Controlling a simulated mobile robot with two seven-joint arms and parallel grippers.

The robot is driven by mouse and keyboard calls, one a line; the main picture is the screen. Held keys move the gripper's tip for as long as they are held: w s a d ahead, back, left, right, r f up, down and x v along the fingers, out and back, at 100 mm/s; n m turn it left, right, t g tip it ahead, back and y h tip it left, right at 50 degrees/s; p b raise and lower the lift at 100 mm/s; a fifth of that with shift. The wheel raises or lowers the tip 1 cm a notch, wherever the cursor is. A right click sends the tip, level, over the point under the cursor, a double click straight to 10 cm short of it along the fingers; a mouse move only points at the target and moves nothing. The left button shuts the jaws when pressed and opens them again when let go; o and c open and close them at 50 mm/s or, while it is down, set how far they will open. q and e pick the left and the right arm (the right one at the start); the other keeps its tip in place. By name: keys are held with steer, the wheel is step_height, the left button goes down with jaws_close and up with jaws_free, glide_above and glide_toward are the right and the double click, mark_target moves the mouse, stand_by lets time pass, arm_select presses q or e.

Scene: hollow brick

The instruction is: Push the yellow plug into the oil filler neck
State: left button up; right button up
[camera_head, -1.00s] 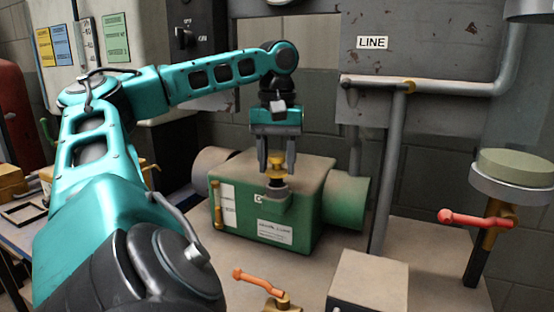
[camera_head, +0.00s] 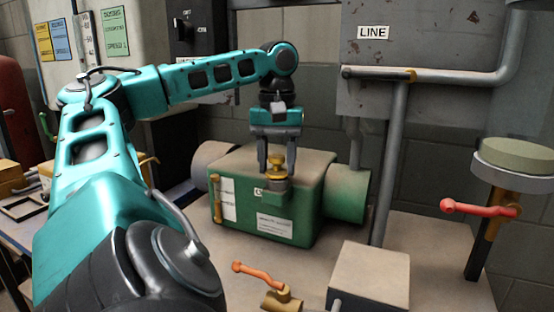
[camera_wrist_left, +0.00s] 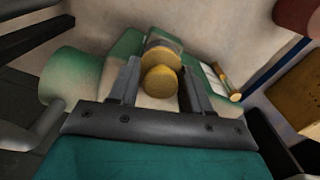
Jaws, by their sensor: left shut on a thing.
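The yellow plug (camera_head: 276,162) is between the fingers of my left gripper (camera_head: 277,167), which is shut on it and points down. The plug is upright above the oil filler neck (camera_head: 275,195), at the front of the green housing (camera_head: 300,185). The plug's lower end meets the neck's mouth in the head view; how deep it sits I cannot tell. In the left wrist view the round yellow top of the plug (camera_wrist_left: 160,81) shows between the fingers. My right gripper is in neither view.
An orange-handled valve (camera_head: 265,275) and a grey box (camera_head: 368,280) stand in front of the housing. A grey pipe (camera_head: 392,170) rises to its right. A red-handled valve (camera_head: 480,208) is farther right. The bench between them is clear.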

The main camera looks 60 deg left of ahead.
arm_select(q)
steer(key=shift+f, duration=0.15)
steer(key=o, duration=1.1)
step_height(320, 180, up, 7)
steer(key=p, duration=0.3)
steer(key=shift+p, duration=0.3)
steer(key=shift+r, duration=0.25)
steer(key=shift+d, duration=0.1)
